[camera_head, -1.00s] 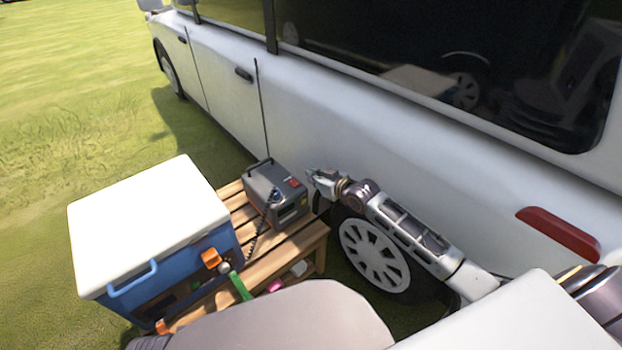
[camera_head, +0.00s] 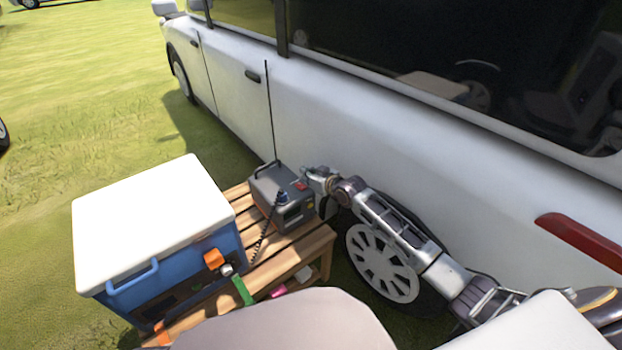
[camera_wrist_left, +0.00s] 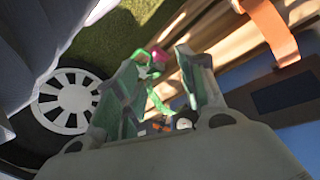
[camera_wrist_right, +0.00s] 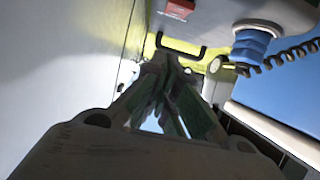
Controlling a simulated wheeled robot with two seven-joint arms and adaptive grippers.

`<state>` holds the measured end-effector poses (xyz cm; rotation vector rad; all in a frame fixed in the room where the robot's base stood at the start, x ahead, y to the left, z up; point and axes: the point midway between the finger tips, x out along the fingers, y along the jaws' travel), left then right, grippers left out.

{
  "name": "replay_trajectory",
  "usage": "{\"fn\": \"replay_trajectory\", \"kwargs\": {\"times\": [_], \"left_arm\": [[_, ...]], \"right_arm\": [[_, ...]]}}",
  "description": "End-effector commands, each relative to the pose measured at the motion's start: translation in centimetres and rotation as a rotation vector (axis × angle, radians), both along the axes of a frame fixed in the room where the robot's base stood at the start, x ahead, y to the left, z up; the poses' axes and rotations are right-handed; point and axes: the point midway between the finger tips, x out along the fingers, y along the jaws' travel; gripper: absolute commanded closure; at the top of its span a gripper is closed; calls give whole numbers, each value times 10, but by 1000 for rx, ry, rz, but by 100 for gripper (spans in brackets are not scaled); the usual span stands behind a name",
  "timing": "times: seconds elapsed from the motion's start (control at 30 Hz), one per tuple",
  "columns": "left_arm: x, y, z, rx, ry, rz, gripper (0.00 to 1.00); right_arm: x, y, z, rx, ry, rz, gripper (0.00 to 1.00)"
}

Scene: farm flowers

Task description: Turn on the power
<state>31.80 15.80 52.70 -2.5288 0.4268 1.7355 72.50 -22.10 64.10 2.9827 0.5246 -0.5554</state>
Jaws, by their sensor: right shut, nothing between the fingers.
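The switch also shows at the top of the right wrist view (camera_wrist_right: 180,8). My right gripper (camera_head: 309,177) is shut and empty, with its tips close beside the red switch; contact cannot be told. In the right wrist view its fingertips (camera_wrist_right: 168,57) are together near the black handle. My left gripper (camera_wrist_left: 160,72) is open in its wrist view, its fingers apart.
A blue cooler with a white lid (camera_head: 150,215) stands left of the box. The wooden bench (camera_head: 300,247) has bare slats in front. The white car (camera_head: 390,130) closely bounds the right side.

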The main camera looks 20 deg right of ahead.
Motion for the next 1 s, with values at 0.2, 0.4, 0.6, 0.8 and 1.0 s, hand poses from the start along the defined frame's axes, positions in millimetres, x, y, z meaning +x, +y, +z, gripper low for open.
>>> {"fn": "replay_trajectory", "kwargs": {"times": [0.2,0.4,0.6,0.8,1.0], "left_arm": [[2,-5,-22,-28,-24,6,60],[4,-10,-39,-58,-50,13,60],[7,-13,-48,-76,-68,19,60],[8,-14,-50,-80,-75,21,60],[8,-14,-49,-80,-75,21,60]], "right_arm": [[10,4,-14,0,1,0,100],[8,3,-32,0,0,0,100],[6,2,-42,-1,-1,0,100],[6,2,-44,-1,-1,0,100],[6,2,-44,-1,-1,0,100]]}}
